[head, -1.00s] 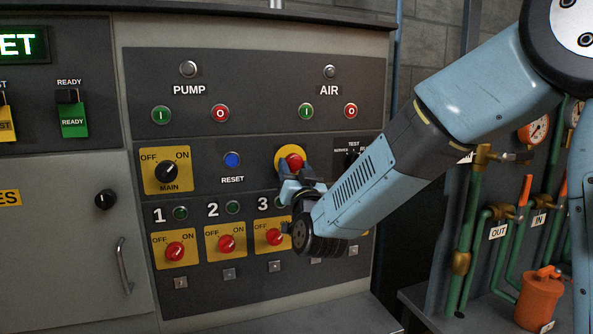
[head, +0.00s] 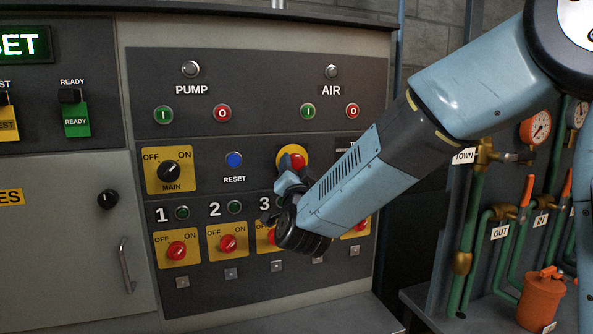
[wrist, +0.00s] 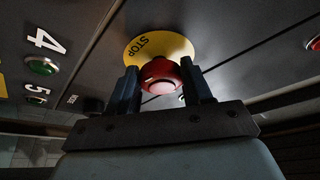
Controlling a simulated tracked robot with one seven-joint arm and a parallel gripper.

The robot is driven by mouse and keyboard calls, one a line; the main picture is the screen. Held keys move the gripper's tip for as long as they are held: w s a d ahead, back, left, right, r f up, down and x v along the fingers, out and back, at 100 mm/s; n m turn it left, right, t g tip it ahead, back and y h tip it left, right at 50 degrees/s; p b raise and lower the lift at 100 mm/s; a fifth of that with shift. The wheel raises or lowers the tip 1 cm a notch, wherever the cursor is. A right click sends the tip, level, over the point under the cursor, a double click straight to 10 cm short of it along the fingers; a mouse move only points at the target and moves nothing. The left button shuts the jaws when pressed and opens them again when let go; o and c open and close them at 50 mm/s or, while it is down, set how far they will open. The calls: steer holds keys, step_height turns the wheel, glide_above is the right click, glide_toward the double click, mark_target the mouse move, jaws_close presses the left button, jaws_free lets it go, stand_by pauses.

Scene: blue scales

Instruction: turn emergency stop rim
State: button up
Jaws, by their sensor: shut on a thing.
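The emergency stop is a red mushroom button (head: 292,161) on a round yellow plate (head: 305,154) in the middle row of the dark panel. In the wrist view the red button (wrist: 161,76) sits between the two dark fingers of my gripper (wrist: 163,85), and the yellow plate (wrist: 165,46) behind it reads STOP. My gripper (head: 288,172) also shows in the head view, reaching up to the button from below. It is shut on the red rim, one finger on each side. The lower part of the plate is partly hidden by the gripper.
A blue RESET button (head: 234,160) and the MAIN switch (head: 169,171) are to the left. Red rotary switches (head: 228,243) line the row below, some behind my arm. Green pipes (head: 470,220) and an orange canister (head: 541,299) stand at the right.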

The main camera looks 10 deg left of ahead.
steer(key=shift+m+h, duration=0.8)
steer(key=shift+m, duration=0.8)
steer(key=shift+w+d, duration=0.1)
steer(key=o, duration=1.1)
steer(key=shift+c, duration=0.2)
steer(key=v, duration=1.4)
steer(key=shift+r, duration=0.25)
